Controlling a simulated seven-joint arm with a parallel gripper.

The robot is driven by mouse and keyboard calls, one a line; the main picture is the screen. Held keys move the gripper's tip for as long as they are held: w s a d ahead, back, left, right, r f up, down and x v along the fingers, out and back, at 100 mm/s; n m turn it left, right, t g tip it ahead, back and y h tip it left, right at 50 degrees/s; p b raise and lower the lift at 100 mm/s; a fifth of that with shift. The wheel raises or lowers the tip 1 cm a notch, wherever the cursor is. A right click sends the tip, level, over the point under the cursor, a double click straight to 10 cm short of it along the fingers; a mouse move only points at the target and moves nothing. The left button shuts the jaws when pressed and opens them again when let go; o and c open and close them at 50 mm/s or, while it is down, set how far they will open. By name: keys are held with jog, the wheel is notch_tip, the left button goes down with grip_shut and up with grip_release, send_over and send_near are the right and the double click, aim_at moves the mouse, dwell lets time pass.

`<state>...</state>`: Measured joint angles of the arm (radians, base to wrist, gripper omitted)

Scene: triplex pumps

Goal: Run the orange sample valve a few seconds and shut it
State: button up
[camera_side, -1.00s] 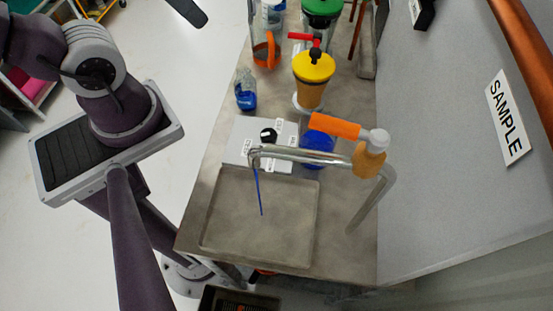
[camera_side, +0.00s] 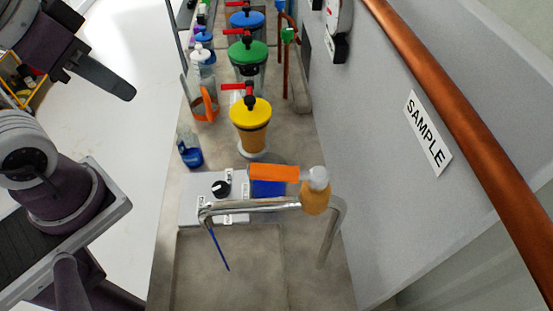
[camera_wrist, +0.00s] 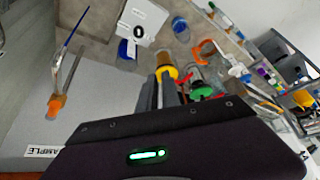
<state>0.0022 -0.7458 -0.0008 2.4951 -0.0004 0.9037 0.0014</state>
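The orange sample valve handle (camera_side: 274,172) lies roughly along the bent metal spout pipe (camera_side: 262,205), with a grey cap and an orange-tan valve body (camera_side: 315,200) at its right end. A thin blue streak (camera_side: 220,250), like a stream of liquid, runs from the spout's left end down toward the tray (camera_side: 225,270). The orange valve also shows in the wrist view (camera_wrist: 56,103), with the blue streak (camera_wrist: 73,27) above it. My gripper (camera_side: 105,75) is at the upper left, well apart from the valve. Whether its fingers are open is unclear.
A grey box with a black knob (camera_side: 221,188) and a blue container (camera_side: 268,188) stand behind the spout. Yellow (camera_side: 250,112), green (camera_side: 248,52) and blue-lidded pumps with red handles line the bench. A panel with a SAMPLE label (camera_side: 428,132) borders the right side.

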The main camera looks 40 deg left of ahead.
jog(key=o, duration=0.6)
jog(key=w+d+r+m, duration=0.1)
jog(key=w+d+r+m+g, duration=0.1)
jog(key=d, duration=0.1)
jog(key=w+d+r+m, duration=0.1)
jog(key=shift+w+d+r+g+h, duration=0.3)
jog(key=shift+r+g+h, duration=0.05)
jog(key=shift+g+h, duration=0.05)
jog(key=shift+c, duration=0.2)
notch_tip(320, 180, up, 2)
jog(key=m+g, duration=0.6)
jog(key=m, duration=0.2)
send_over(275, 167)
jog(key=w+a, duration=0.1)
jog(key=x, duration=0.6)
jog(key=shift+w+d+f, duration=0.15)
jog(key=shift+w, duration=0.05)
jog(key=shift+f, duration=0.25)
grip_shut()
